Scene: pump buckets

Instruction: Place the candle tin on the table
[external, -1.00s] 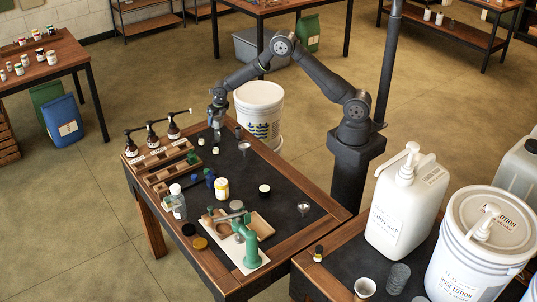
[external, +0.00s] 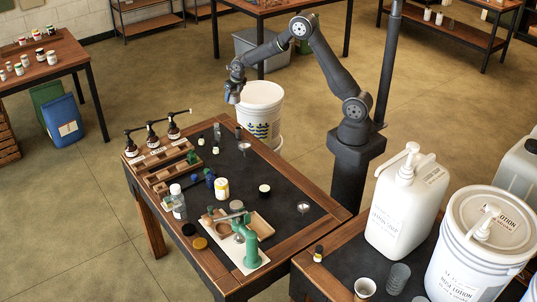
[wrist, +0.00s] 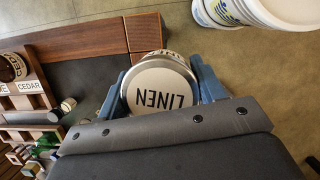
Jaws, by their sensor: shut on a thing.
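The candle tin (wrist: 160,92) is round, with a silvery lid that reads LINEN, seen upside down in the wrist view. My gripper (external: 233,97) is shut on it, with a blue-grey finger on either side of the tin. In the external view my gripper hangs in the air beyond the back edge of the near table (external: 267,195), in front of a white bucket (external: 262,92). The tin is too small and dark there to make out clearly. In the wrist view the table's wooden corner (wrist: 146,32) and the floor lie below the tin.
The table holds pump bottles (external: 151,138) in a wooden rack, a yellow-labelled jar (external: 221,188), a clear bottle (external: 178,202) and a green press (external: 246,245). Large lotion containers (external: 404,210) stand at the right.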

